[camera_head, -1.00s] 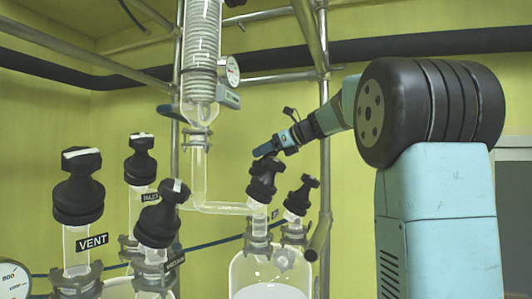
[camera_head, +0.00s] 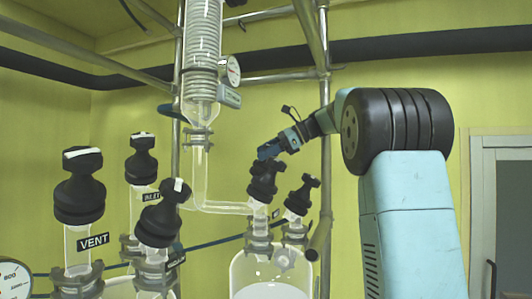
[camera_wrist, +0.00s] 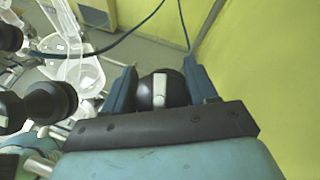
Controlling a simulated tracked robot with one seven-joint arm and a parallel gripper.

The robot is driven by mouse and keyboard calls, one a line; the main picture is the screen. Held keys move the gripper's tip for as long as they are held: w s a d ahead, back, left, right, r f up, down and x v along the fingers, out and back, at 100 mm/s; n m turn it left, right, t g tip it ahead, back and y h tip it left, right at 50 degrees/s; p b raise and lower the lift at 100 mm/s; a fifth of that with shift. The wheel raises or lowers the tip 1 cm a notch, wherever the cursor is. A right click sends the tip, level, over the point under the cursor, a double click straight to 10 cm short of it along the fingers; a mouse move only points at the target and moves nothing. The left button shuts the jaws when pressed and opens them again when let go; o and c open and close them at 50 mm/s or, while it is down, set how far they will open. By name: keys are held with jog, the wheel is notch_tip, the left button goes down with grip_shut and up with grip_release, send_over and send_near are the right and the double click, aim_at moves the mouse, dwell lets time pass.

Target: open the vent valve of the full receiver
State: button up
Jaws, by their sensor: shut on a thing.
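My gripper (camera_head: 269,152) reaches in from the right and is shut on the black knob of a valve (camera_head: 262,182). In the wrist view, the gripper's two blue fingers (camera_wrist: 160,84) stand on either side of this round black knob (camera_wrist: 158,92), which has a pale stripe across its top. The valve stands on a neck of a clear glass vessel (camera_head: 243,268) at the bottom of the head view. A second black valve (camera_head: 299,197) stands just right of it on the same vessel. The small label behind the held valve is mostly hidden, so I cannot read it.
Several black valves stand at the left, one (camera_head: 80,187) above a VENT label (camera_head: 93,242). Metal frame posts (camera_head: 325,150) stand close beside the gripper.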

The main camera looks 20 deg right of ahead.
dwell(0.4)
jog(key=o, duration=1)
jog(key=shift+c, duration=0.2)
jog(key=v, duration=0.7)
jog(key=shift+d, duration=0.25)
